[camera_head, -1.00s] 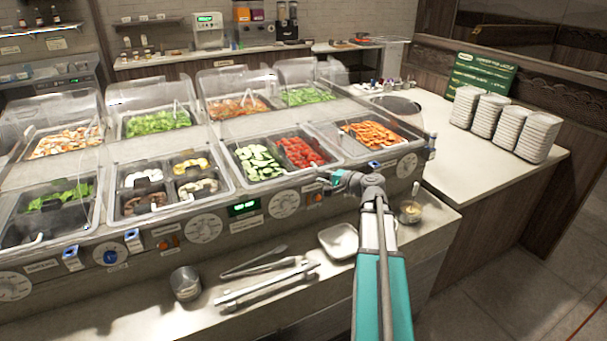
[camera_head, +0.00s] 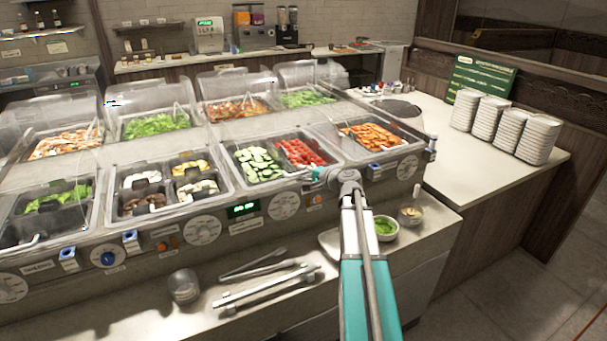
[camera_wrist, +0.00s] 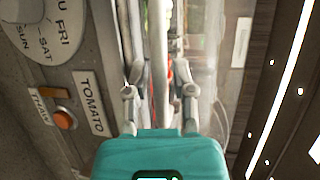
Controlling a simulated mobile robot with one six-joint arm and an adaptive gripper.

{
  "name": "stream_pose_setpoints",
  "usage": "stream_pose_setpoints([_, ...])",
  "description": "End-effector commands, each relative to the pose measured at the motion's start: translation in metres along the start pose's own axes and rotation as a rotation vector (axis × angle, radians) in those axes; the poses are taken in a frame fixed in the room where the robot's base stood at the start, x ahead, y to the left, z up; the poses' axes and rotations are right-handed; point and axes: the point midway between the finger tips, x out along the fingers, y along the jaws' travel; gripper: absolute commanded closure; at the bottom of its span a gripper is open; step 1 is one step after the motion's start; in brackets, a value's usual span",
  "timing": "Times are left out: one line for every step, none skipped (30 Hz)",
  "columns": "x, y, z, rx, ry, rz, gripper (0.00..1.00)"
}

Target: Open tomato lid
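Red chopped tomato (camera_head: 300,152) lies beside sliced cucumber (camera_head: 257,164) in a front-row well. A clear cover appears to lie over the well; its outline is hard to make out. My gripper (camera_head: 322,176) is at the front edge of this well, below the tomato. In the wrist view, its two fingers (camera_wrist: 160,90) are apart, with a pale upright bar (camera_wrist: 158,40) between them. I see gaps beside the bar and cannot tell whether either finger touches it. The TOMATO label (camera_wrist: 90,103) is to the left of the fingers. The fingertips are small and partly hidden in the head view.
The counter front carries dials (camera_head: 284,206) and buttons close to my gripper. Plate stacks (camera_head: 490,117) stand on the right counter, which has free room.

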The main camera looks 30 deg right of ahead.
Motion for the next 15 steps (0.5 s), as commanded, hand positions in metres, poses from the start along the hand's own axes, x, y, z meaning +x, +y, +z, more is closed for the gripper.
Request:
stream_pose_setpoints([-0.0001,0.0000,0.0001,0.000,0.000,0.000,0.73])
stream_pose_setpoints([-0.0001,0.0000,0.0001,0.000,0.000,0.000,0.79])
stream_pose_setpoints([-0.0001,0.0000,0.0001,0.000,0.000,0.000,0.86])
stream_pose_setpoints([-0.0001,0.0000,0.0001,0.000,0.000,0.000,0.92])
stream_pose_setpoints([-0.0002,0.0000,0.0000,0.000,0.000,0.000,0.97])
stream_pose_setpoints([-0.0002,0.0000,0.0001,0.000,0.000,0.000,1.00])
stream_pose_setpoints([-0.0002,0.0000,0.0001,0.000,0.000,0.000,1.00])
stream_pose_setpoints([-0.0002,0.0001,0.0000,0.000,0.000,0.000,1.00])
stream_pose_setpoints([-0.0002,0.0001,0.0000,0.000,0.000,0.000,1.00])
stream_pose_setpoints([-0.0002,0.0001,0.0000,0.000,0.000,0.000,1.00])
stream_pose_setpoints([-0.0002,0.0001,0.0001,0.000,0.000,0.000,1.00])
stream_pose_setpoints([-0.0002,0.0001,0.0001,0.000,0.000,0.000,1.00])
stream_pose_setpoints([-0.0002,0.0001,0.0000,0.000,0.000,0.000,1.00])
stream_pose_setpoints([-0.0002,0.0001,0.0000,0.000,-0.001,0.000,1.00])
stream_pose_setpoints([-0.0003,0.0000,0.0000,0.000,0.000,0.000,1.00])
